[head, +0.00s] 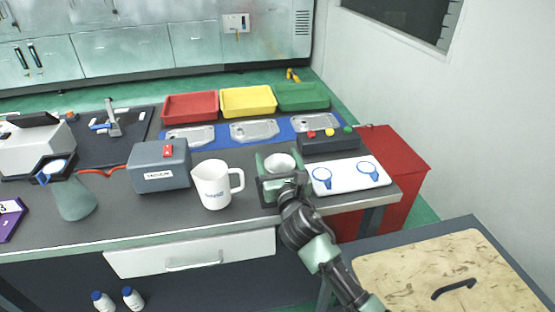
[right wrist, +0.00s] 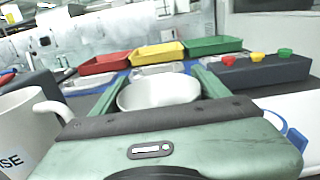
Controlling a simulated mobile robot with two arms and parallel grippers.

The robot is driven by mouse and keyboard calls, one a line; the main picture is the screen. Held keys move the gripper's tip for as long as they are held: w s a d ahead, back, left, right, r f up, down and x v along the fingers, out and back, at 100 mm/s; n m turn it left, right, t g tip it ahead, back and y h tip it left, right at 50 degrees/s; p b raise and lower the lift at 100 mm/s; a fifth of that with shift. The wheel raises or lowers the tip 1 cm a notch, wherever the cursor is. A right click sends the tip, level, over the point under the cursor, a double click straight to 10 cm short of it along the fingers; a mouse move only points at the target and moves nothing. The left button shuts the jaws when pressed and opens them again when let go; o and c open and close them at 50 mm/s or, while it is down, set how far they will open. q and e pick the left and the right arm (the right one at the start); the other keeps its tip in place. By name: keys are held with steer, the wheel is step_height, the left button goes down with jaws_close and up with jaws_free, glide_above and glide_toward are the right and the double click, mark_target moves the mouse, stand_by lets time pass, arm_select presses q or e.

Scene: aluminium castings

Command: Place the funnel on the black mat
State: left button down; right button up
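The white funnel (head: 281,162) has a wide round rim. It is between the fingers of my right gripper (head: 280,168), near the table's right part, just right of the white jug. In the right wrist view the funnel (right wrist: 160,93) fills the gap, with a green finger against each side; its lower part is hidden by my gripper. I cannot tell whether it touches the table. The black mat (head: 88,148) lies at the back left of the table, with a metal stand on it.
The white jug (head: 212,186) and a grey box (head: 158,168) stand left of my right gripper. A dark block with coloured knobs (head: 335,143) and a white board with blue rings (head: 348,174) are on the right. Red, yellow and green trays (head: 248,102) stand behind.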

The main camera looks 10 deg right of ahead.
steer(key=shift+o, duration=0.9)
steer(key=shift+r, duration=0.1)
steer(key=s, duration=1.2)
